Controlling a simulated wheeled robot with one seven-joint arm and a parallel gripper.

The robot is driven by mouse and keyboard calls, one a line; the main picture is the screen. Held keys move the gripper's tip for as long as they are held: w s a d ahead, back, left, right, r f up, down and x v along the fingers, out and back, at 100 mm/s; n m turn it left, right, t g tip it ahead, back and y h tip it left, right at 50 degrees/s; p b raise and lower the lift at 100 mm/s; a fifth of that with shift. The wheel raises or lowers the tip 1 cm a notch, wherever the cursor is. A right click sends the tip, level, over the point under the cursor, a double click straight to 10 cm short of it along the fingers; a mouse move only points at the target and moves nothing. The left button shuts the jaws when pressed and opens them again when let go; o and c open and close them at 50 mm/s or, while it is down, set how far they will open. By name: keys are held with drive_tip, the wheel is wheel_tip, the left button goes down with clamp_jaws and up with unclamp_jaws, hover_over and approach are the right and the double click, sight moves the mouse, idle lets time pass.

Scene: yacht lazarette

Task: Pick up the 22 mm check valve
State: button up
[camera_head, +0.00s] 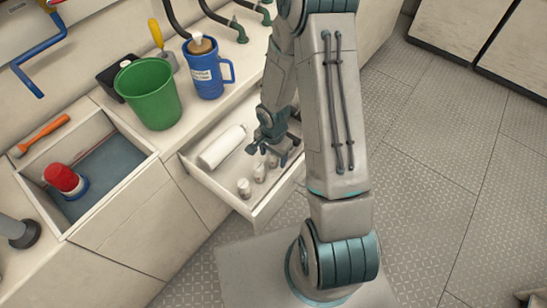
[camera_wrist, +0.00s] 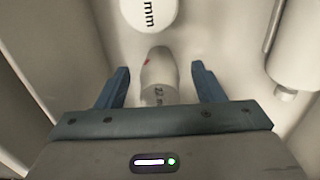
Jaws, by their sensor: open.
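The 22 mm check valve (camera_wrist: 158,72) is a small pale, rounded piece with dark "22 m…" lettering and a red mark in the wrist view. My gripper (camera_wrist: 161,84) is open, with one blue finger on each side of the valve and visible gaps between. The near end of the valve is hidden behind the gripper's crossbar. In the head view my gripper (camera_head: 267,153) is low over the open drawer (camera_head: 230,199), where several small white pieces (camera_head: 244,187) stand; I cannot tell which is the 22 mm one.
Another white piece marked "mm" (camera_wrist: 149,10) is just beyond the valve. A white cylinder (camera_head: 222,146) lies in the drawer, whose walls are close. A green bucket (camera_head: 148,94) and blue jug (camera_head: 206,76) stand on the counter. An open bin (camera_head: 110,184) holds a red-topped item (camera_head: 63,178).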

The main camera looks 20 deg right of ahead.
drive_tip(key=c, duration=1.1)
drive_tip(key=shift+r, duration=0.1)
